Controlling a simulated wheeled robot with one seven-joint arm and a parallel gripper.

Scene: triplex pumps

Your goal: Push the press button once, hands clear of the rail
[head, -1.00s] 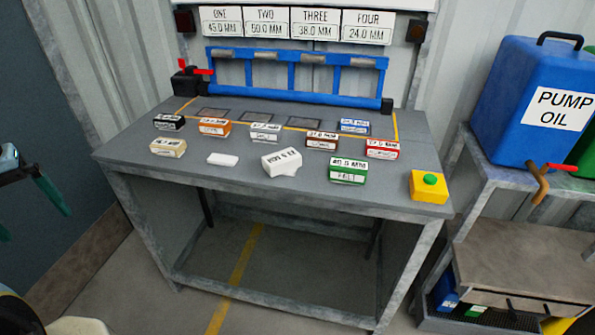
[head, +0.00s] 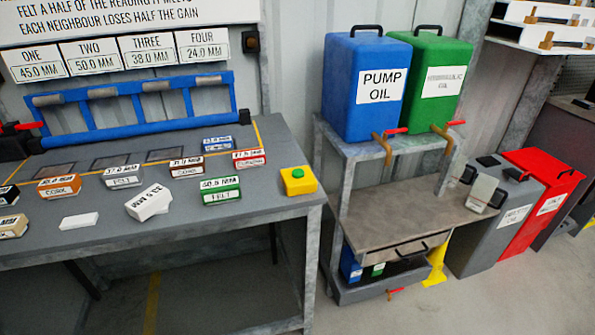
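The press button is a green button on a yellow box (head: 299,181) at the right front corner of the grey workbench (head: 240,211). The blue press rail (head: 120,138) runs along the back of the bench, with grey pads on its upper bar. Nothing touches the button or the rail in this view. Several labelled blocks lie on the bench, among them a green one (head: 221,190), an orange one (head: 59,186) and a white one (head: 149,201). One blue-marked block (head: 220,144) lies inside the yellow outline near the rail. My gripper is not in view.
A stand right of the bench holds a blue pump oil can (head: 365,88) and a green can (head: 437,80) with taps jutting forward. Grey (head: 492,217) and red (head: 541,203) bins stand further right. Four-reading signs (head: 119,53) hang above the rail. Floor shows in front of the stand.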

